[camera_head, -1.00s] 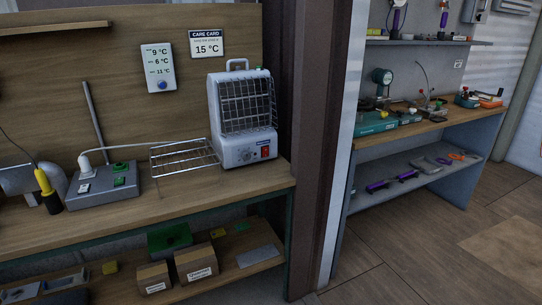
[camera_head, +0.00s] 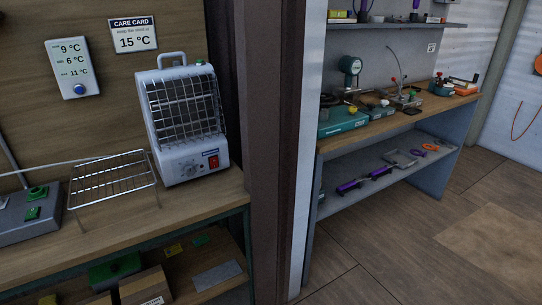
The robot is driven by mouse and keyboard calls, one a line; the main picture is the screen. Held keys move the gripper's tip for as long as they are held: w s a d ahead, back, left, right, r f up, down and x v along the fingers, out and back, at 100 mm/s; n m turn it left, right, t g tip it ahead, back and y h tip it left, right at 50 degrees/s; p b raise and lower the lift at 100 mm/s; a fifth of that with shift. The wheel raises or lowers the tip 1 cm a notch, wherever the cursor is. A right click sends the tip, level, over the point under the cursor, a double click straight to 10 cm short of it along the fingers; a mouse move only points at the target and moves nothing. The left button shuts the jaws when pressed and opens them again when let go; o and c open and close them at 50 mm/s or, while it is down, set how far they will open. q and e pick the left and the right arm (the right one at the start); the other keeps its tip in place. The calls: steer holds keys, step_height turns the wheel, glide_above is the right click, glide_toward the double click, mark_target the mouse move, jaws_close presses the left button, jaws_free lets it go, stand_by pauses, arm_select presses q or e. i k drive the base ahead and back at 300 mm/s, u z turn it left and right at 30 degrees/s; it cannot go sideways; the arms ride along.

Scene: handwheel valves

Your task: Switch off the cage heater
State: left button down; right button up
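The white cage heater (camera_head: 184,118) stands upright at the right end of the wooden bench, with a wire grille on its front and a handle on top. A red switch (camera_head: 214,162) sits low on its front panel, beside a dial (camera_head: 196,168). A wire rack (camera_head: 112,182) stands just left of it. A thermometer (camera_head: 72,68) on the wall reads 9, 6 and 11 °C, and a care card (camera_head: 133,36) reads 15 °C. Neither of my grippers shows in this view.
A grey box with green buttons (camera_head: 30,215) sits at the left on the bench (camera_head: 150,222). Cartons lie on the shelf below. A dark post (camera_head: 272,140) stands right of the heater. Beyond it is a second workbench (camera_head: 395,130) with tools; open floor lies at the right.

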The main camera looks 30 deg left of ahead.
mark_target(215, 164)
steer(key=i, duration=0.9)
steer(key=u, duration=0.9)
steer(key=i, duration=0.5)
steer(key=u, duration=0.55)
